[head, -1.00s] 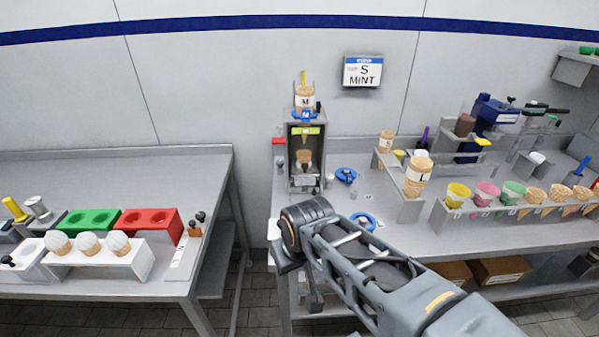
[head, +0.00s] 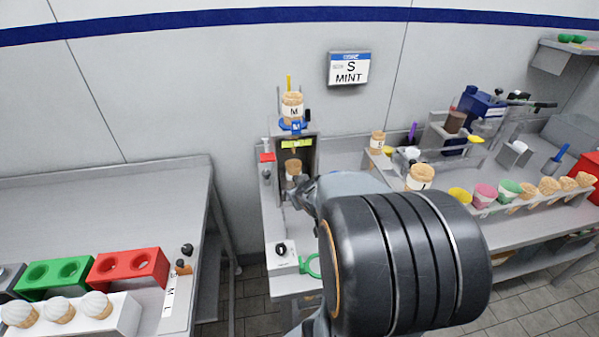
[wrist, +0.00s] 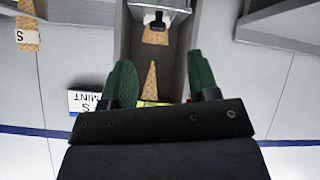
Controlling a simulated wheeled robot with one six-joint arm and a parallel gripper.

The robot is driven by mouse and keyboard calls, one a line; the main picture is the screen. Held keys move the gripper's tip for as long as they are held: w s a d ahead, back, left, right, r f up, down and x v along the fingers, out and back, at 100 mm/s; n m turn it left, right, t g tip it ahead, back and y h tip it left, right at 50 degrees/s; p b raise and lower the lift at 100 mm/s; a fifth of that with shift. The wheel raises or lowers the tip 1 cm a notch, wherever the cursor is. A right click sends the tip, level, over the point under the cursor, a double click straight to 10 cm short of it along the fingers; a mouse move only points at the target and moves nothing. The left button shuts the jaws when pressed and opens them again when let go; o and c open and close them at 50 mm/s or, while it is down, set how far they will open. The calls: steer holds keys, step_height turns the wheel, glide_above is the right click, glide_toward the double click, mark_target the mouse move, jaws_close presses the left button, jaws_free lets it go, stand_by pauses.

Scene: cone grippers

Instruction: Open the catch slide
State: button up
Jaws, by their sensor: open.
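The cone dispenser (head: 308,150) stands on the right-hand bench, with a stack of cones marked M (head: 292,105) on top and a cone (head: 293,168) inside its bay. My gripper (wrist: 161,78) is open and empty; its two green fingers are spread in front of the dispenser's channel. In the wrist view, which is upside down, a cone (wrist: 152,82) shows between the fingers, apart from them. A black knob (wrist: 158,18) on a pale plate sits beyond the fingertips; it may be the catch slide, but I cannot tell whether it is open. My arm hides the dispenser's lower right.
A red tab (head: 267,157) sticks out at the dispenser's left. A white block with a black knob (head: 281,248) and a green ring (head: 312,265) lie at the bench's front. Cups and cones fill the rack at right. The left bench holds red (head: 130,267) and green holders.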

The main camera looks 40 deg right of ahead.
steer(key=shift+s+d+f+t+y+p, duration=0.8)
steer(key=shift+d+t+y+p, duration=0.6)
steer(key=shift+d+t+y, duration=0.9)
steer(key=shift+n+h, duration=0.4)
steer(key=shift+h, duration=0.1)
steer(key=x, duration=1.3)
steer(key=shift+d+f+p, duration=0.1)
steer(key=shift+d+p, duration=0.15)
steer(key=shift+p, duration=0.1)
jaws_close()
